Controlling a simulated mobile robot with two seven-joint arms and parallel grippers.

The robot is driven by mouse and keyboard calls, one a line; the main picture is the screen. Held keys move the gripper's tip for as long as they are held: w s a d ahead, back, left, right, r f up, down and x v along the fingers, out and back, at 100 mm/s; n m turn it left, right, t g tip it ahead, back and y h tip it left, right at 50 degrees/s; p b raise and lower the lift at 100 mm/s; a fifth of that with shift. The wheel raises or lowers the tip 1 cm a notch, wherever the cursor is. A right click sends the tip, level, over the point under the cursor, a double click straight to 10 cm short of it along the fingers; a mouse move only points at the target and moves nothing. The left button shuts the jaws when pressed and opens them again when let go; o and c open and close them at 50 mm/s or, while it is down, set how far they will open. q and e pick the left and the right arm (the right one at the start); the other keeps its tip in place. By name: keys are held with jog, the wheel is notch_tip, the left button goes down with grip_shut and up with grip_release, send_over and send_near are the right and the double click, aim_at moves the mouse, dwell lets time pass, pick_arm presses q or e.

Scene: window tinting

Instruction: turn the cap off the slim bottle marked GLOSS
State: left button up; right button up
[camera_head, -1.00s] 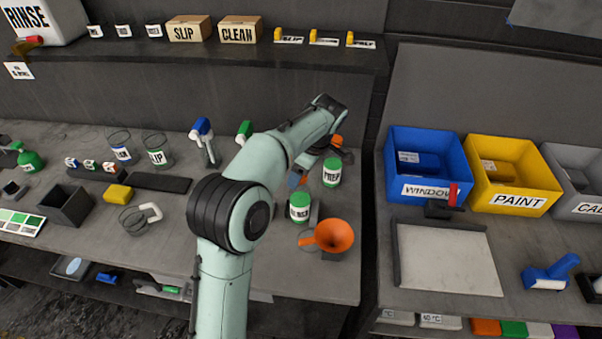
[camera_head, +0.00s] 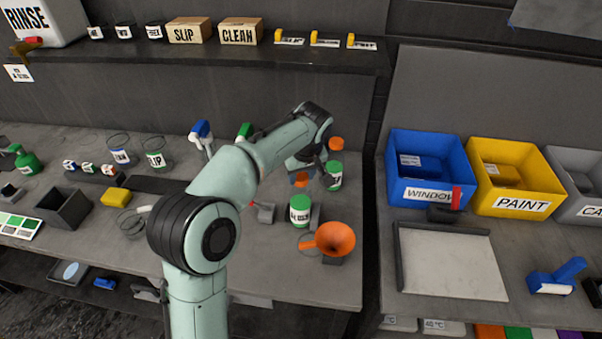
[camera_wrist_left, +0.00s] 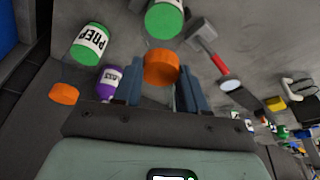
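An orange cap (camera_wrist_left: 160,67) sits between the fingertips of my left gripper (camera_wrist_left: 159,84) in the left wrist view. The fingers are apart, one on each side of it; I see no clear grip. The bottle body under this cap is hidden, and no GLOSS marking can be read. The orange cap also shows in the head view (camera_head: 301,178), below my left gripper (camera_head: 305,172). A slim purple bottle (camera_wrist_left: 108,82) stands beside the left finger, its label only partly legible. My right gripper is not in view.
A green-capped PREP bottle (camera_wrist_left: 90,42) and another green-capped jar (camera_head: 300,209) stand close by. Another orange top (camera_wrist_left: 64,93) is near the purple bottle. An orange funnel (camera_head: 333,239) is at the bench front. A grey tool with a red part (camera_wrist_left: 208,45) lies nearby.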

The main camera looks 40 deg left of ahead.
pick_arm(q)
jog(key=n, duration=0.3)
jog(key=shift+r+g+p, duration=0.1)
jog(key=shift+g+p, duration=0.3)
jog(key=n+g+p, duration=0.1)
jog(key=n, duration=0.3)
jog(key=n+g+p, duration=0.1)
jog(key=n, duration=0.3)
jog(key=shift+w, duration=0.1)
jog(key=shift+n+g+p, duration=0.3)
jog(key=shift+n+g, duration=0.1)
jog(key=shift+n, duration=0.4)
jog(key=shift+f+n, duration=0.2)
jog(key=shift+n, duration=0.4)
jog(key=shift+s, duration=0.3)
jog(key=o, duration=1.2)
jog(key=shift+c, duration=0.2)
jog(key=shift+w, duration=0.1)
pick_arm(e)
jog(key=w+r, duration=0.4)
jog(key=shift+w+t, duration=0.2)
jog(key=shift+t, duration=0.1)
